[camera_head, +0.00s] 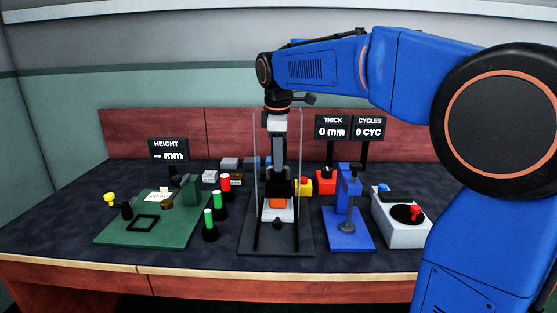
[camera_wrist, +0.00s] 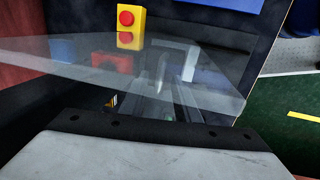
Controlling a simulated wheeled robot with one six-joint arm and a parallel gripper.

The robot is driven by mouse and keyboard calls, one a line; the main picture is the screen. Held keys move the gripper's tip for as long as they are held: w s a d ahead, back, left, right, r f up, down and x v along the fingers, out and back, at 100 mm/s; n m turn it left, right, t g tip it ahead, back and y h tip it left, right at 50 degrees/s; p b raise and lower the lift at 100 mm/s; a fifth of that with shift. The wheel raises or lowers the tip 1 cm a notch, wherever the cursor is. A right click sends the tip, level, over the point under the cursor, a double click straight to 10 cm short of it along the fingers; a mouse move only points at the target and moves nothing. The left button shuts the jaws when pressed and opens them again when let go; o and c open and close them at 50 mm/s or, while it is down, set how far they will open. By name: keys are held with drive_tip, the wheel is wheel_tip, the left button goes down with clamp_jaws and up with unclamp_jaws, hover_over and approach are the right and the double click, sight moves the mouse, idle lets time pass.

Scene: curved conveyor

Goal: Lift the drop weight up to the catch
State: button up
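The drop-weight rig stands in the middle of the table in the head view, with a dark base (camera_head: 292,246) and tall thin uprights (camera_head: 298,150). My gripper (camera_head: 278,192) points straight down between the uprights, low in the rig. An orange block (camera_head: 278,203) shows just below the gripper, above a pale plate (camera_head: 285,215). I cannot tell which dark part is the drop weight, nor make out the catch. The fingertips are too small and dark to show whether they hold anything. In the wrist view a clear panel (camera_wrist: 60,55) crosses the picture, and the fingertips are not distinct.
A yellow box with red buttons (camera_wrist: 130,30) and a red box (camera_wrist: 112,62) are near the rig. A blue stand (camera_head: 347,240) and a white box (camera_head: 398,232) are to its right. Green and red pegs (camera_head: 210,225) and a green board (camera_head: 175,232) are to its left.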

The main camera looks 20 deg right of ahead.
drive_tip(key=shift+f, duration=0.4)
clamp_jaws()
wheel_tip(320, 180, up, 18)
drive_tip(key=shift+r, duration=0.25)
drive_tip(key=shift+w, duration=0.1)
unclamp_jaws()
wheel_tip(320, 180, up, 12)
drive_tip(key=s, duration=0.2)
drive_tip(key=shift+s+a+f, duration=0.15)
drive_tip(key=shift+a, duration=0.2)
idle(0.3)
